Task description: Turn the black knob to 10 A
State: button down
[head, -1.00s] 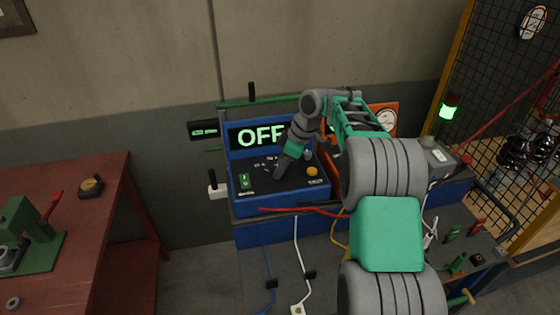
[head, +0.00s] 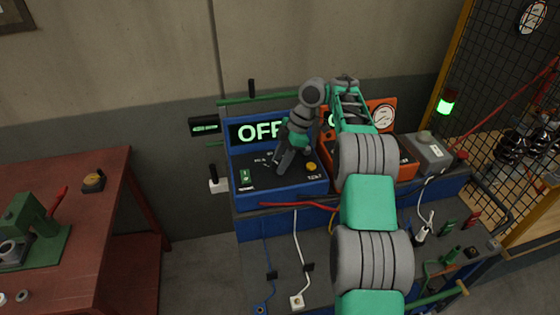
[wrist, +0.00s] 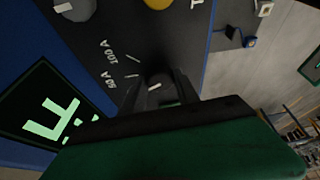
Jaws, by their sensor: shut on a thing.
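The black knob (wrist: 158,82) sits on the dark sloping panel of the blue unit (head: 290,190). In the wrist view its top shows between the fingers of my gripper (wrist: 164,96), which are shut on it. Marks reading 50 A and 100 A stand beside the knob; the other scale marks there are hidden. In the head view my gripper (head: 279,170) points down at the panel and covers the knob. The unit's display (head: 256,133) shows green letters reading OFF, partly covered by my arm. The knob's pointer setting cannot be made out.
A green switch (head: 245,177) and a yellow button (head: 311,166) flank the knob on the panel. An orange unit with a gauge (head: 383,117) stands to the right, behind my arm. A red cable (head: 285,205) runs along the unit's front. A red table (head: 85,215) stands left.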

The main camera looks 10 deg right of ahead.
dwell(0.4)
jog(key=c, duration=0.9)
grip_release()
jog(key=shift+r+m, duration=0.1)
jog(key=shift+m, duration=0.3)
